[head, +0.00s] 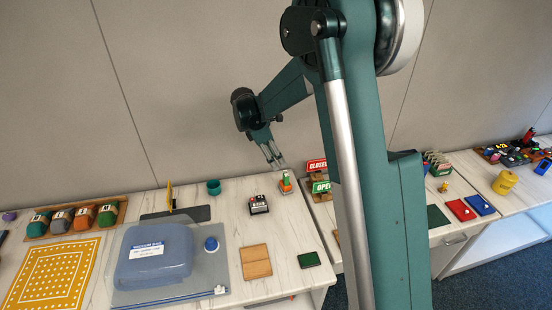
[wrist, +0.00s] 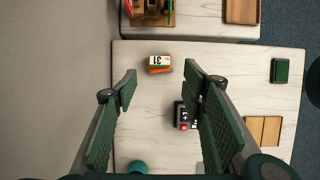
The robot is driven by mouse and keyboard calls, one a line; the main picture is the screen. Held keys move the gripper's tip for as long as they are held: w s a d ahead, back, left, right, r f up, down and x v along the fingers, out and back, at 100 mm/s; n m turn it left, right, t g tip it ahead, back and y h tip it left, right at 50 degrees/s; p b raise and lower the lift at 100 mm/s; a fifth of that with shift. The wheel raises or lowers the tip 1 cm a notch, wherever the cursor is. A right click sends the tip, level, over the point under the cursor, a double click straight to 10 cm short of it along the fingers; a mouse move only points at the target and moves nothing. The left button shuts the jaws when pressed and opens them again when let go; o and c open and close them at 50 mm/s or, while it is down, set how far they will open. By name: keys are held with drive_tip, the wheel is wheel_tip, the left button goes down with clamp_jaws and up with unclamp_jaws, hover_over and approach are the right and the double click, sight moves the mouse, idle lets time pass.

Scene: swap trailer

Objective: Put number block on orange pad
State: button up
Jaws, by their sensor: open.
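A small block marked 31 (wrist: 159,63), white, orange and green, lies on the table in the wrist view, ahead of and between my fingertips. In the head view an orange and green block (head: 286,183) stands near the table's right edge, just below my gripper (head: 275,162). My gripper (wrist: 160,78) is open and empty, above the table and apart from the block. A yellow-orange mat with white dots (head: 50,272) lies at far left. A tan two-part square (head: 256,262) lies at the front; I cannot tell which is the orange pad.
A black block with white and red parts (head: 258,204) stands left of the number block. A teal cup (head: 214,187) is behind it. A blue lidded case (head: 154,255) and a green pad (head: 309,260) lie nearby. CLOSED and OPEN signs (head: 319,187) stand right, across a gap.

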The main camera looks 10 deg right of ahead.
drive_tip(key=s+d+r+m+t+y, duration=0.25)
drive_tip(key=s+r+m, duration=0.45)
drive_tip(key=s+r, duration=1)
drive_tip(key=s+a+m+t+y, duration=0.1)
drive_tip(key=s+m+t, duration=0.3)
drive_tip(key=s+m, duration=0.7)
drive_tip(key=s+y, duration=0.1)
drive_tip(key=s, duration=1.3)
drive_tip(key=shift+f+t, duration=0.15)
drive_tip(key=shift+t, duration=0.2)
wheel_tip(320, 180, down, 5)
drive_tip(key=b, duration=0.5)
idle(0.4)
